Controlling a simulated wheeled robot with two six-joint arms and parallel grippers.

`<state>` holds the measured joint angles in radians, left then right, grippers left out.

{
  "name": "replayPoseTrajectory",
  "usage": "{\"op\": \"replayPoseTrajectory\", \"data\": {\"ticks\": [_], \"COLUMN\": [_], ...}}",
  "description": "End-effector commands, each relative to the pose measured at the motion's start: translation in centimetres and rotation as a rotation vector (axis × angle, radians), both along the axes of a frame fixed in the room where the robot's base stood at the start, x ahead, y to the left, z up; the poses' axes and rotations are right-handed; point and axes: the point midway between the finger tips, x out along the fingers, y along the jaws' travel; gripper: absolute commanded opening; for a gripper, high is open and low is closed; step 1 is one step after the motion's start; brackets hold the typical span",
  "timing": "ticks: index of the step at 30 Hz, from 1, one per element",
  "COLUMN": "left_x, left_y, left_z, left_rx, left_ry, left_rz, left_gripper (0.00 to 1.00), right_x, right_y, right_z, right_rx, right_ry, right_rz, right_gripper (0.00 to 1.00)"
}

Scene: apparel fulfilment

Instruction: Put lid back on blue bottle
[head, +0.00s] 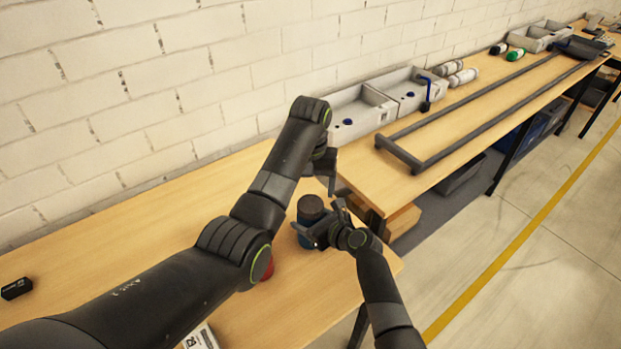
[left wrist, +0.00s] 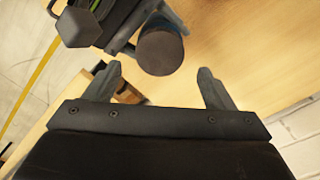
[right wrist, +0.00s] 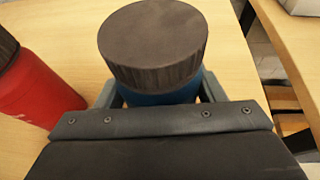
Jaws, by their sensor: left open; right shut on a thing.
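The blue bottle (right wrist: 160,97) stands upright on the table, with a wide dark grey lid (right wrist: 153,45) sitting level on its top. The lid also shows in the head view (head: 311,204) and from above in the left wrist view (left wrist: 160,52). I cannot tell how tightly it sits. My right gripper (head: 318,232) is shut around the bottle's body below the lid, one finger on each side in the right wrist view. My left gripper (head: 327,180) is open and empty, above and beside the bottle. In the left wrist view its fingertips (left wrist: 158,80) are apart from the lid.
A red bottle (right wrist: 38,97) with a dark lid stands close to the blue one, mostly hidden behind my left arm in the head view. A small black object (head: 16,289) lies far left. Grey bins (head: 385,112) and a dark rail frame (head: 400,155) occupy the neighbouring table.

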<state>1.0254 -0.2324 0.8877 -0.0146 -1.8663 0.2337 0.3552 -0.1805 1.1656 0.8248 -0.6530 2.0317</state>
Motion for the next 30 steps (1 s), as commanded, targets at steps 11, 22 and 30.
{"op": "replayPoseTrajectory", "data": {"ticks": [11,22,30], "left_x": [0.0,0.0,0.0], "left_y": [0.0,0.0,0.0], "left_z": [1.9,2.6,2.6], "left_rx": [0.001,0.002,0.002], "left_ry": [-0.002,-0.002,-0.002], "left_rz": [0.566,0.798,0.8], "left_gripper": [0.77,0.77,0.77], "right_x": [0.0,0.0,0.0], "right_y": [0.0,0.0,0.0], "right_z": [0.0,0.0,0.0], "right_rx": [-0.001,-0.001,0.0], "right_ry": [-0.001,-0.001,0.0], "right_rz": [-0.001,-0.001,0.0], "right_gripper": [0.0,0.0,0.0]}}
